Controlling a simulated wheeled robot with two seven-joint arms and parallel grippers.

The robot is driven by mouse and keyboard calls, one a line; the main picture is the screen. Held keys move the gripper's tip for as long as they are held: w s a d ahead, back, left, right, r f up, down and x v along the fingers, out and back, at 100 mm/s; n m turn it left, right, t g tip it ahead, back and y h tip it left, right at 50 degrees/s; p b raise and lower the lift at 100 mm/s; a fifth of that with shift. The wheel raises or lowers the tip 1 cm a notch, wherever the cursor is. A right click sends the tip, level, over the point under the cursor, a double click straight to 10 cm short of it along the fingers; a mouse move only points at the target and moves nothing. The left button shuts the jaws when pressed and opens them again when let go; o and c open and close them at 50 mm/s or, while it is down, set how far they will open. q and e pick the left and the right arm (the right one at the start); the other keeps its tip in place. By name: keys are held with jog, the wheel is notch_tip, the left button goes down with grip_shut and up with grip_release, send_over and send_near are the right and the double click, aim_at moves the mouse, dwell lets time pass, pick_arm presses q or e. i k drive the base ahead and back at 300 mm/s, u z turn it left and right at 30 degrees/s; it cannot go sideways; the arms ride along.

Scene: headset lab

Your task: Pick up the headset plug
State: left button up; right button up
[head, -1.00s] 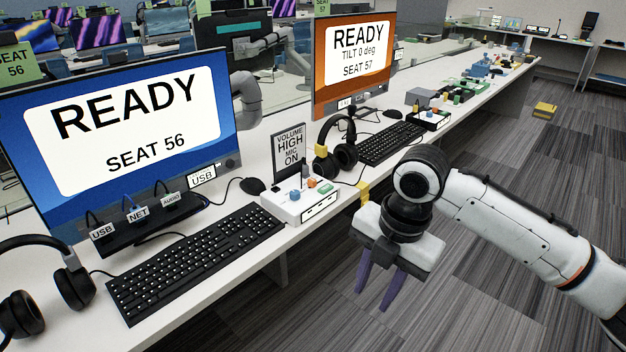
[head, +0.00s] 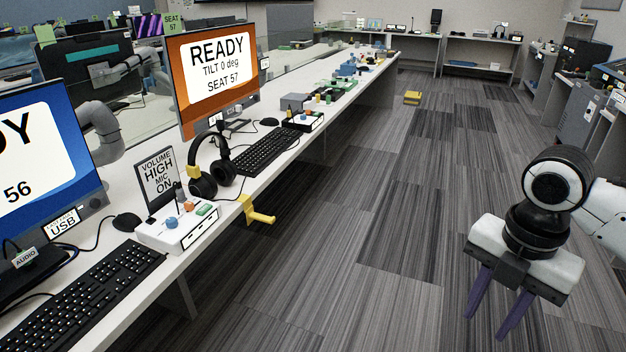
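I cannot make out a headset plug in the head view; it is hidden or too small to tell. A black headset (head: 222,172) stands at the desk edge by the seat 57 monitor (head: 215,73), with a yellow piece (head: 194,172) at its left side. A white control box (head: 178,228) with coloured knobs sits on the desk nearer to me. My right gripper (head: 486,328) hangs over the floor at the lower right, well clear of the desk. Its two purple fingers are apart and nothing is between them. My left gripper is out of view.
A long white desk (head: 104,237) runs along the left, with keyboards, monitors and a "VOLUME HIGH MIC ON" sign (head: 159,176). A yellow hook (head: 258,212) sticks out at its edge. The carpet (head: 390,220) is open, with a yellow block (head: 412,98) farther off.

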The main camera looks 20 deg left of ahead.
aim_at(180, 193)
jog(key=i, duration=2.45)
jog(key=u, duration=3.35)
jog(key=i, duration=0.5)
jog(key=u, duration=0.05)
